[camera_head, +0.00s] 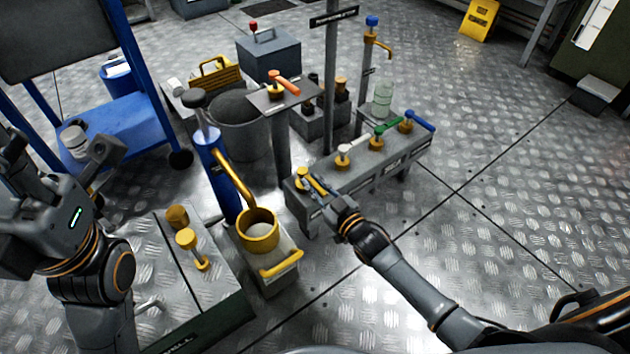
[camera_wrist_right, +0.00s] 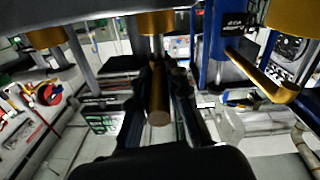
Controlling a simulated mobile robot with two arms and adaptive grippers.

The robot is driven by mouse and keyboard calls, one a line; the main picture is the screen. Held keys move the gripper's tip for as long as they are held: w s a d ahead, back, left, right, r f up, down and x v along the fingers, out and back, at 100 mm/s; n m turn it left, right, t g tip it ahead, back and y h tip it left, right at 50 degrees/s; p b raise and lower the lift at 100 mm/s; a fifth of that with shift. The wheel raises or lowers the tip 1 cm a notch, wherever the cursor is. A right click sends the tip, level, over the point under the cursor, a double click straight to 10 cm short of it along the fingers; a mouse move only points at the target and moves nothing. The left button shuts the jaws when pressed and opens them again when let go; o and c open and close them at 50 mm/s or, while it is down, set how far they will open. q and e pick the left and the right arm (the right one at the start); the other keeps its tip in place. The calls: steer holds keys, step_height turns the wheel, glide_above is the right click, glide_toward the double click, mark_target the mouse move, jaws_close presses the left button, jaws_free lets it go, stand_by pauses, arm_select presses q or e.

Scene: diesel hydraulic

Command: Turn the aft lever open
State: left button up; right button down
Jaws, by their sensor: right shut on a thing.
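A low grey valve bench (camera_head: 362,171) carries a row of levers: yellow (camera_head: 314,184), white (camera_head: 356,147), green (camera_head: 386,128) and blue (camera_head: 419,120). The label plates are too small to read, so I cannot tell which lever is called aft. My right gripper (camera_head: 335,206) is at the near left end of the bench, shut on the yellow lever. In the right wrist view, the yellow lever (camera_wrist_right: 158,98) lies between the dark fingers, its round end towards the camera. My left gripper (camera_head: 92,148) is raised at the left, away from the bench; its finger opening is unclear.
A blue hand pump (camera_head: 210,155) with a yellow cup (camera_head: 258,231) stands left of the bench. An orange lever (camera_head: 284,80) sits on a post behind it, near a grey bucket (camera_head: 240,125). A grey-green box (camera_head: 190,280) is at front left.

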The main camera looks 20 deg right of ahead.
steer(key=c, duration=1.3)
jaws_free()
steer(key=v, duration=1.2)
